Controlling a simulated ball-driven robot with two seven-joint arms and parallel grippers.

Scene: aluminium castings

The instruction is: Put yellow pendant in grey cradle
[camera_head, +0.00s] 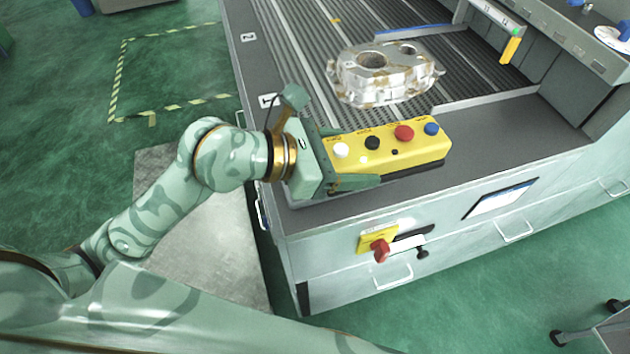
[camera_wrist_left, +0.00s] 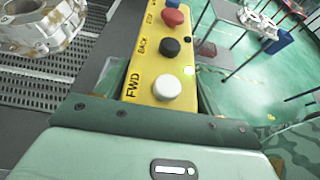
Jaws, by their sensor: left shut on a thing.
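The yellow pendant (camera_head: 418,151) is a long box with white, black, red and blue buttons on top. My left gripper (camera_head: 354,158) is shut on its white-button end, one finger along each long side. The pendant points right over the front strip of the grey machine table. The left wrist view also shows the pendant (camera_wrist_left: 142,82), with the labels FWD and BACK, between the fingers. A dark grey band shows under its front edge; I cannot tell whether this is the grey cradle or shadow, nor whether the pendant touches it. My right gripper is in neither view.
A silver casting (camera_head: 385,82) sits on the slatted bed just behind the pendant. A red knob on a yellow plate (camera_head: 364,240) and a black handle stick out of the front panel. The dark table strip (camera_head: 530,130) right of the pendant is clear.

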